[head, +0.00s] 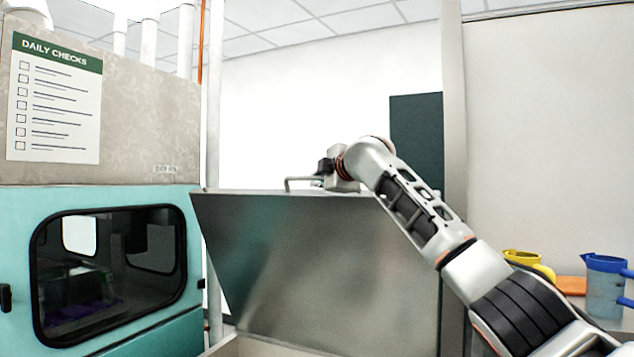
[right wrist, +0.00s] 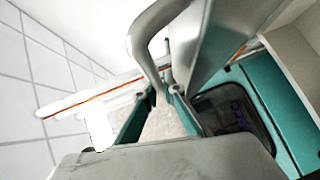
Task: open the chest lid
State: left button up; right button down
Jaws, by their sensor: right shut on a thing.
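The chest lid (head: 320,265) is a wide grey metal panel in the middle of the head view. It stands raised and steeply tilted, with its broad face towards me. A metal bar handle (head: 300,181) sticks out at its top edge. My right gripper (head: 324,172) is at that top edge and shut on the handle. In the right wrist view the curved handle (right wrist: 148,40) runs down between the fingers of my right gripper (right wrist: 156,100). The fingertips are partly hidden by the handle and lid. My left gripper is out of view.
A teal machine (head: 20,245) with a dark window and a checklist sheet (head: 55,100) stands close on the left. A yellow jug (head: 528,262) and a clear jug with a blue rim (head: 604,290) stand at the right. A pale post (head: 453,100) rises behind my right arm.

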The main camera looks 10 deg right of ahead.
jog(key=c, duration=2.1)
grip_release()
jog(key=shift+c, duration=0.2)
jog(key=shift+s, duration=0.1)
jog(key=v, duration=1.2)
